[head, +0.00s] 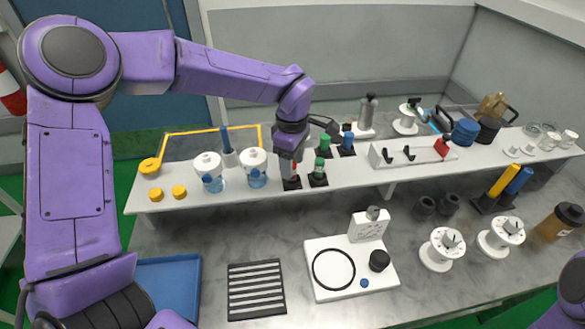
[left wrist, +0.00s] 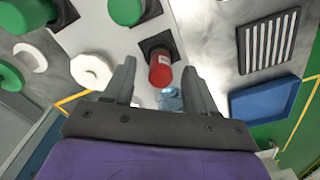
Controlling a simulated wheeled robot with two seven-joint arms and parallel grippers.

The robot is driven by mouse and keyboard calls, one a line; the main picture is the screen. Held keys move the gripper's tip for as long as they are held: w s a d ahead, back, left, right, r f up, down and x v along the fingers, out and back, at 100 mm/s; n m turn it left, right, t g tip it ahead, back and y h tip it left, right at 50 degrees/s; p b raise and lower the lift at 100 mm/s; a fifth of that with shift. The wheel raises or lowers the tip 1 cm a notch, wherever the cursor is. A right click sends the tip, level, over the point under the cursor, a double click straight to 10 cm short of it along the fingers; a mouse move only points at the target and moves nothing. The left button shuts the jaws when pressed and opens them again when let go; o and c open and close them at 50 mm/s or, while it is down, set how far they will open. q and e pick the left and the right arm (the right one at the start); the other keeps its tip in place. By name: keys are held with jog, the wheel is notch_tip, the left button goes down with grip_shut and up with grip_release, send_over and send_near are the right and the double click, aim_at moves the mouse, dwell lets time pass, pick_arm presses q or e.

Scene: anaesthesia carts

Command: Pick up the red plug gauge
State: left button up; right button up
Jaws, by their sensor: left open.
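The red plug gauge (head: 293,179) stands in a black square base on the white raised shelf, mostly hidden by my left gripper in the head view. In the left wrist view the red plug gauge (left wrist: 160,72) shows its round end between and just beyond the fingertips. My left gripper (head: 289,165) is over it, pointing down; its fingers (left wrist: 159,72) are open on either side of it, with no visible grip. My right gripper is not in view.
Green plug gauges (head: 318,170) (head: 325,144) and a blue one (head: 347,142) stand close to the right and behind. White-lidded jars (head: 254,168) are close on the left. A white hook rack (head: 412,153) is farther right. A slotted black plate (head: 256,290) lies on the lower counter.

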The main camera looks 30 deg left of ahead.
pick_arm(q)
jog(key=shift+w+f, duration=0.15)
jog(key=shift+f, duration=0.8)
jog(key=shift+s, duration=0.3)
jog(key=shift+w, duration=0.1)
grip_shut()
jog(key=shift+r, duration=0.1)
